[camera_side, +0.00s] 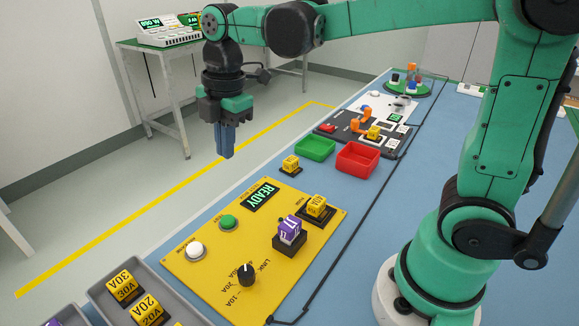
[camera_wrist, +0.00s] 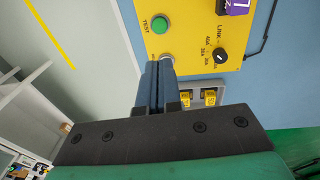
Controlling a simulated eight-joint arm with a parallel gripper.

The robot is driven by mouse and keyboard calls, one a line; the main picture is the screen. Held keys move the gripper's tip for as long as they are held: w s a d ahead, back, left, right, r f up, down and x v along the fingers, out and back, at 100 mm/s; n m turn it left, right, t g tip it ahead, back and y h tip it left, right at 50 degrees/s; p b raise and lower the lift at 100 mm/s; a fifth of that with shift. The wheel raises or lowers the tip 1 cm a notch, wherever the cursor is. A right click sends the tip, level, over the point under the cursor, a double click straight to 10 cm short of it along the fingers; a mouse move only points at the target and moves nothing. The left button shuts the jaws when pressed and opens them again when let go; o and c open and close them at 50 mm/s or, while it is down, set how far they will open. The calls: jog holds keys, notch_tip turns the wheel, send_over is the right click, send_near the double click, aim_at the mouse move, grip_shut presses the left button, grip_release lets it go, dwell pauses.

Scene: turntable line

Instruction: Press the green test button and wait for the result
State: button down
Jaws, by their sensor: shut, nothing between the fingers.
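The green test button (camera_side: 228,222) sits on a yellow panel (camera_side: 205,285) at the front of the bench, and nothing covers it. It also shows in the wrist view (camera_wrist: 160,25), beside the word TEST and beyond my fingertips. The panel's display (camera_side: 261,196) reads READY. My gripper (camera_side: 227,155) is shut and empty, pointing down. It is raised well above the panel and apart from the button. In the wrist view the closed fingers (camera_wrist: 160,70) partly hide a white button (camera_side: 196,250) on the same panel.
The panel also holds a black knob (camera_side: 246,275), a purple block (camera_side: 290,229) and a yellow block (camera_side: 316,204) in dark sockets. A grey tray (camera_side: 98,290) with yellow blocks is in front. Green (camera_side: 316,158) and red (camera_side: 345,167) trays stand behind.

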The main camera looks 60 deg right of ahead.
aim_at(228, 219)
jog(key=f, duration=0.9)
jog(key=w+f, duration=0.1)
jog(key=f, duration=0.4)
jog(key=shift+w+a, duration=0.1)
jog(key=shift+a, duration=0.3)
jog(key=shift+w+f, duration=0.1)
jog(key=shift+f, duration=0.8)
jog(key=shift+r, duration=0.15)
notch_tip(228, 219, up, 14)
jog(key=s, duration=0.1)
jog(key=shift+s+d+r, duration=0.2)
jog(key=shift+d, duration=0.25)
